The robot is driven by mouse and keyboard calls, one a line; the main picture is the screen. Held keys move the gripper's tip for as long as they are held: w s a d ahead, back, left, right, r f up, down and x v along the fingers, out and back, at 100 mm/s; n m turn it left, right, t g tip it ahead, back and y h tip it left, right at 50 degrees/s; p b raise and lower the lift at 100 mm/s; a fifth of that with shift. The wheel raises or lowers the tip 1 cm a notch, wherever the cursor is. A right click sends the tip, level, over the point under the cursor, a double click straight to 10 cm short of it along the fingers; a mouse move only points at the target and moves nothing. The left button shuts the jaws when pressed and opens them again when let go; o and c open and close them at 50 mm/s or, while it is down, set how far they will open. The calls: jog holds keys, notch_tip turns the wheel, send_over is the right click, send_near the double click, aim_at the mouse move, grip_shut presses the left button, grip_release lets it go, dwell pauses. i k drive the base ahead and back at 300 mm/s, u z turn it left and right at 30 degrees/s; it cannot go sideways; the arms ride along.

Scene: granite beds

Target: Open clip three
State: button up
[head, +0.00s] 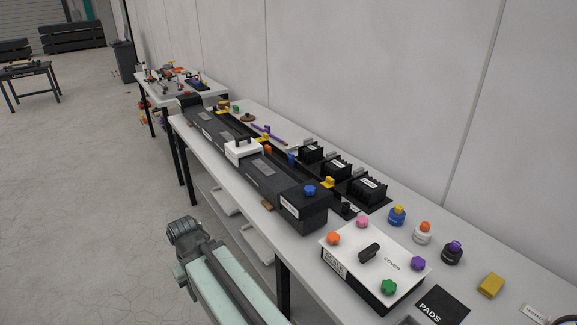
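A long black granite bed (231,145) lies along the white table, with a white block (243,150) across it and a blue knob (309,190) on its near end. Behind it are several black ribbed blocks with small labels, among them a near one (367,189), a middle one (336,168) and a far one (310,152). A small yellow piece (328,182) stands beside them. The labels are too small to read, so I cannot tell which part is clip three. My gripper (186,231) is in front of the table, apart from everything on it; its fingers are unclear.
Several small bottles, including a blue one (397,216), a yellow block (491,285) and a black pads sheet (441,306) lie nearby. A wall runs behind; open floor is left.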

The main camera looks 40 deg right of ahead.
aim_at(329, 182)
jog(key=u, duration=0.3)
jog(key=i, duration=0.85)
jog(key=u, duration=0.05)
